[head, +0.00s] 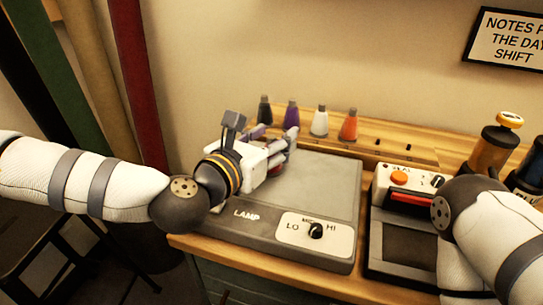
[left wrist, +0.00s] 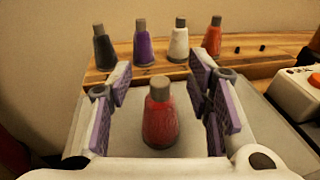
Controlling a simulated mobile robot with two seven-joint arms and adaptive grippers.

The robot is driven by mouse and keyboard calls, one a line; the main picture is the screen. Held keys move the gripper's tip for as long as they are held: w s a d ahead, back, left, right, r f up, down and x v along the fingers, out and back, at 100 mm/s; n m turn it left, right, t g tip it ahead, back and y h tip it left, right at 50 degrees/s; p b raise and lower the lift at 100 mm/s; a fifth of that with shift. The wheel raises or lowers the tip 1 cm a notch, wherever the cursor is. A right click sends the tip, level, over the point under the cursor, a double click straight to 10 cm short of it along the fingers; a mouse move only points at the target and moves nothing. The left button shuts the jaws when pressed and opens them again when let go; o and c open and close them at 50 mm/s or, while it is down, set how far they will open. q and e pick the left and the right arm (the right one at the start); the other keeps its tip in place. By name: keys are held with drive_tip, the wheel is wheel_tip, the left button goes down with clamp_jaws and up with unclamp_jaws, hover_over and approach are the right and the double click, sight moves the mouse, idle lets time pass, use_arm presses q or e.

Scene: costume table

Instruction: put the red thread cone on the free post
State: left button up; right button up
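The red thread cone (left wrist: 160,118) with a grey tip stands upright on the flat grey top of the lamp box in the left wrist view. My left gripper (left wrist: 161,80) is open, its purple-padded fingers on either side of the cone with gaps between. A wooden rack (head: 366,126) behind holds black, purple, white and orange cones. To their right, two small dark bare posts (head: 378,142) show, also in the left wrist view (left wrist: 263,48). My right gripper is out of view.
The lamp box (head: 330,180) has a LO/HI knob at its front. Right of it is a device with an orange button (head: 399,177). Dark bottles with yellow parts (head: 490,150) stand at the right. A wall is close behind the rack.

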use_arm(q)
clamp_jaws()
